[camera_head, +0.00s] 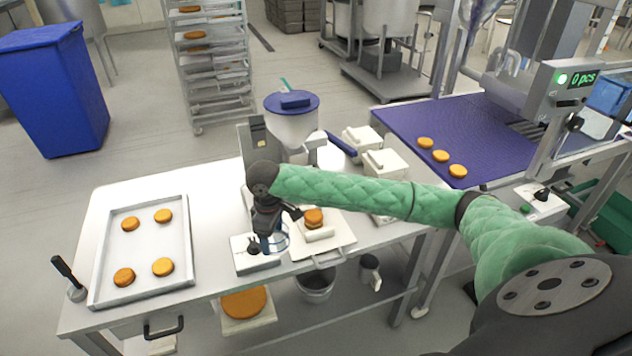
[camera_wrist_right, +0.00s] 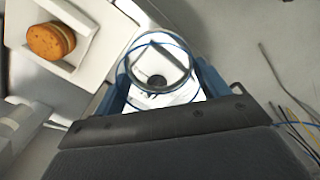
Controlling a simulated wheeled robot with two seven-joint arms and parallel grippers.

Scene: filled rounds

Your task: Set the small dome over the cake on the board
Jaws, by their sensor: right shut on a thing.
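The small dome (camera_head: 281,238) is clear, with a blue rim. It also shows in the right wrist view (camera_wrist_right: 158,45). My right gripper (camera_head: 268,243) is shut on the dome, with one blue finger on each side of it in the wrist view. The cake (camera_head: 314,216) is a filled orange-brown round on the white board (camera_head: 337,244), to the right of the dome. In the wrist view the cake (camera_wrist_right: 48,41) is uncovered at the upper left, apart from the dome. My left gripper is not in view.
A low white block (camera_head: 243,258) lies at the table's front edge, by my right gripper. A tray (camera_head: 186,238) with several rounds fills the table's left part. A blue-lidded hopper machine (camera_head: 292,128) stands behind the board. A purple conveyor (camera_head: 480,125) carries three rounds.

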